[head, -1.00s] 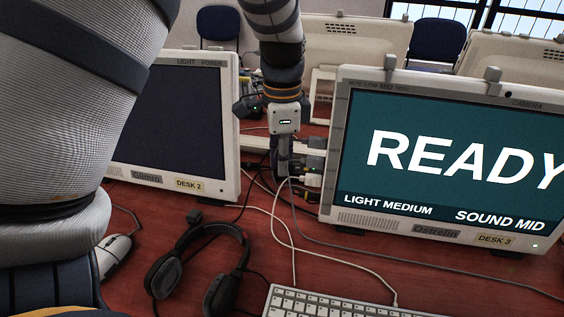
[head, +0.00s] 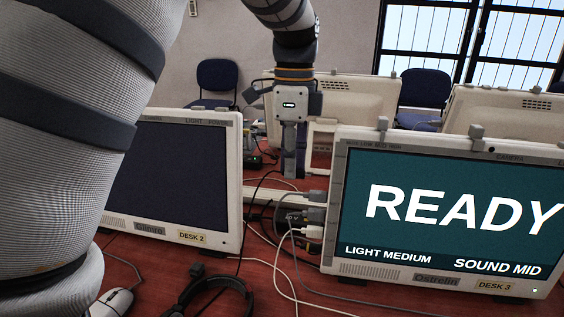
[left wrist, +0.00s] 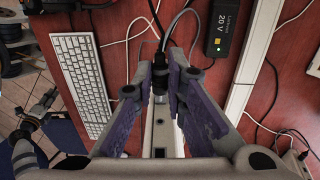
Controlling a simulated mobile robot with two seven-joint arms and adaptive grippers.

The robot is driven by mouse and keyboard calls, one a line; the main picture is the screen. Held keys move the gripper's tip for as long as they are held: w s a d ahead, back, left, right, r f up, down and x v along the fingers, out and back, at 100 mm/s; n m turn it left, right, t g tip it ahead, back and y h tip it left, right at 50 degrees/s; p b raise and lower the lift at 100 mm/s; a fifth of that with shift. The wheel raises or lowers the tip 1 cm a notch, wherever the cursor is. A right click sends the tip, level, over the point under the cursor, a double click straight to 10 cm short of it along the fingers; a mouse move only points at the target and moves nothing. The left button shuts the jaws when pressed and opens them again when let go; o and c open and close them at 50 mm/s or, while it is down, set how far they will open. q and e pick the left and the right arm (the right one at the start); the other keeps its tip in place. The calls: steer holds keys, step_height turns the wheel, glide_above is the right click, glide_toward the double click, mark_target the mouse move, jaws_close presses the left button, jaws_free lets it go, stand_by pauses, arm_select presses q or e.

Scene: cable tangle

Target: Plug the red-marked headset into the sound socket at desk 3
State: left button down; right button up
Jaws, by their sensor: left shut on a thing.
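The desk 3 monitor (head: 440,215) shows READY, LIGHT MEDIUM and SOUND MID. Several plugs sit at its left side: a grey one (head: 315,196), a dark one (head: 316,214) and a white one (head: 312,232). My left gripper (head: 291,165) points down behind the gap between the monitors, above those plugs. In the left wrist view its fingers (left wrist: 161,75) are shut on what looks like a dark plug (left wrist: 160,82) with a cable. Which cable it belongs to is unclear. My right gripper is out of view.
The desk 2 monitor (head: 175,185) stands at left. A white strip (left wrist: 252,55) and a black adapter (left wrist: 223,28) lie beside loose cables. A keyboard (left wrist: 82,80) shows in the left wrist view. More monitors (head: 350,95) stand behind. My arm covers the far left.

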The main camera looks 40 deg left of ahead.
arm_select(q)
steer(key=shift+w+d, duration=0.5)
steer(key=shift+d, duration=0.4)
steer(key=shift+w+d, duration=0.3)
steer(key=shift+d, duration=0.2)
steer(key=shift+w+d, duration=0.25)
steer(key=shift+d, duration=0.25)
stand_by(0.4)
steer(key=c, duration=1.5)
jaws_free()
steer(key=shift+c, duration=0.2)
